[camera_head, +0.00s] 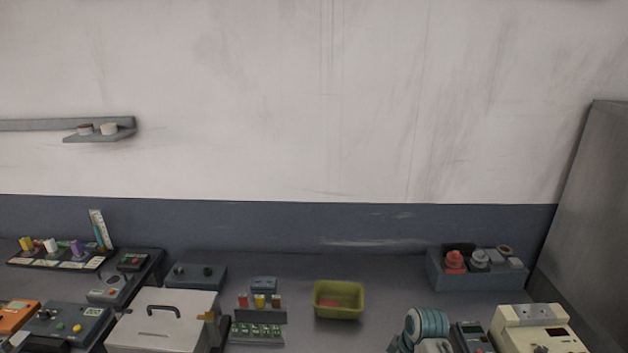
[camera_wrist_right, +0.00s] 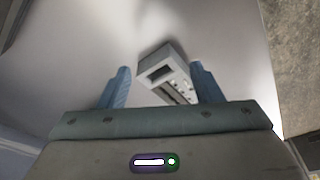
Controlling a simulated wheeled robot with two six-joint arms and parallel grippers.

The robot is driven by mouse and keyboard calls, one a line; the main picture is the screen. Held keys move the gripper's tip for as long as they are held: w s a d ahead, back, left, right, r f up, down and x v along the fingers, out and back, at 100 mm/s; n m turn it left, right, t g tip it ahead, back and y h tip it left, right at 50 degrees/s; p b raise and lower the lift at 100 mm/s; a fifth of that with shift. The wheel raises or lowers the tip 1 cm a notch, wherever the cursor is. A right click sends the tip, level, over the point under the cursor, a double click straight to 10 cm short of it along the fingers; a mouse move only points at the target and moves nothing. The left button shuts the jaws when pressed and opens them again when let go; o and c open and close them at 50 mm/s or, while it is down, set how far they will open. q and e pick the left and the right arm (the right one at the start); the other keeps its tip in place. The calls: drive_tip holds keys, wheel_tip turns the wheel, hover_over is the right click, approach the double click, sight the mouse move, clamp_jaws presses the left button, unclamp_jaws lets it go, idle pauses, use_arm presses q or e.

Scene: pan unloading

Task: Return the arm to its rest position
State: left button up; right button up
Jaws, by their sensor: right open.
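My right gripper (camera_wrist_right: 160,88) shows in the right wrist view, with its two blue fingers spread apart and nothing between them. Beyond the fingers, a pale box-shaped device (camera_wrist_right: 165,72) with a dark window shows; I cannot tell how far away it is. Neither of my arms shows in the head view, and my left gripper is not in view. No pan is clearly recognisable.
A bench runs along the wall. It holds a yellow-green bin (camera_head: 339,314) with a red item inside, a white lidded box (camera_head: 160,330), a grey tray (camera_head: 475,281), a teal coil (camera_head: 427,324) and a cream instrument (camera_head: 535,330). A metal panel (camera_head: 600,200) stands at right.

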drive_tip(key=s+d+f+m, duration=0.1)
drive_tip(key=s, duration=0.1)
drive_tip(key=s+d+f, duration=0.1)
drive_tip(key=s, duration=0.2)
drive_tip(key=s+d+f+m, duration=0.1)
drive_tip(key=s, duration=0.2)
drive_tip(key=shift+f+m+t+h, duration=0.1)
drive_tip(key=shift+m+t+h, duration=0.2)
drive_tip(key=shift+h, duration=0.1)
drive_tip(key=s+d+r+m+t+h, duration=0.1)
drive_tip(key=s+d+r+m, duration=0.1)
drive_tip(key=s, duration=0.6)
drive_tip(key=s+d+r+m, duration=0.1)
drive_tip(key=s+m, duration=0.2)
drive_tip(key=s, duration=0.5)
drive_tip(key=s+d+r+m+t+h, duration=0.1)
drive_tip(key=s+d+r+m, duration=0.1)
drive_tip(key=s, duration=0.6)
wheel_tip(320, 180, down, 38)
drive_tip(key=d+g+b, duration=0.2)
drive_tip(key=b, duration=0.6)
drive_tip(key=s+f+b, duration=0.3)
drive_tip(key=s+f, duration=0.6)
drive_tip(key=f, duration=0.4)
drive_tip(key=s+d+f+m+b, duration=0.1)
drive_tip(key=s+f+b, duration=0.2)
drive_tip(key=s+f, duration=0.6)
wheel_tip(320, 180, down, 4)
drive_tip(key=shift+s+d+g, duration=0.25)
drive_tip(key=shift+g, duration=0.15)
